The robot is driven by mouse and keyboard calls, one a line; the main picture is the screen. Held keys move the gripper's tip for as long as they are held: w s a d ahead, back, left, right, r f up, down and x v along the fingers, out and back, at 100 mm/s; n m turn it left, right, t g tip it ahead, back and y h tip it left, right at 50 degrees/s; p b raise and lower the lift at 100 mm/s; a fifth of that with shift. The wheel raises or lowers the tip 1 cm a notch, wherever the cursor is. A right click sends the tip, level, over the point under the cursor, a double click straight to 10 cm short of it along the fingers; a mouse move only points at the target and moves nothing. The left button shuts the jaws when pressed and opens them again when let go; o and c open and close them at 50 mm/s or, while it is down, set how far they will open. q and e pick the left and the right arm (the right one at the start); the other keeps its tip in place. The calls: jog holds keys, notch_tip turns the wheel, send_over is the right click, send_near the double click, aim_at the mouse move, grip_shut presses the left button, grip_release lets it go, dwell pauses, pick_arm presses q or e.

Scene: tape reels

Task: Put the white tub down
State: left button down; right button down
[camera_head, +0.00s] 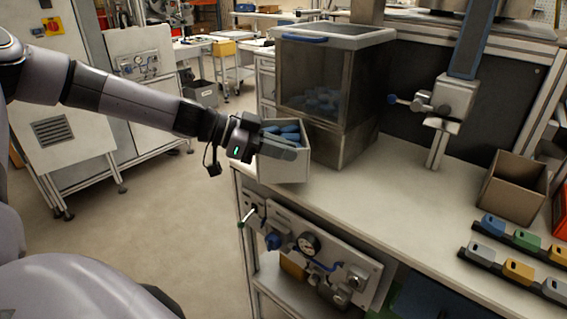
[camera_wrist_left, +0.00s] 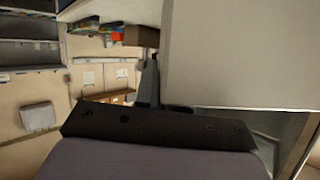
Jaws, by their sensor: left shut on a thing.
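The white tub (camera_head: 283,168) is an open box with several blue pieces (camera_head: 283,131) in it. It is at the left end of the bench in the head view, in front of the clear-sided hopper. My left gripper (camera_head: 280,147) is shut on the tub's wall, reaching in from the left. The tub's pale side (camera_wrist_left: 240,55) fills the upper right of the left wrist view, beside a dark finger (camera_wrist_left: 150,80). I cannot tell whether the tub's base touches the bench top. My right gripper is not in view.
The hopper (camera_head: 312,75) with blue pieces inside stands close behind the tub. The white bench top (camera_head: 400,205) is clear to the right. A brown box (camera_head: 512,188) and rows of coloured blocks (camera_head: 518,271) lie at the far right. A gauge panel (camera_head: 310,245) is below the bench edge.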

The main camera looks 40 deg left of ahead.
aim_at(295, 165)
pick_arm(q)
notch_tip(295, 165, down, 2)
jog(key=shift+f, duration=0.15)
jog(key=shift+w+f, duration=0.2)
jog(key=shift+f, duration=0.3)
jog(key=c, duration=1.2)
grip_release()
jog(key=shift+s+a, duration=0.1)
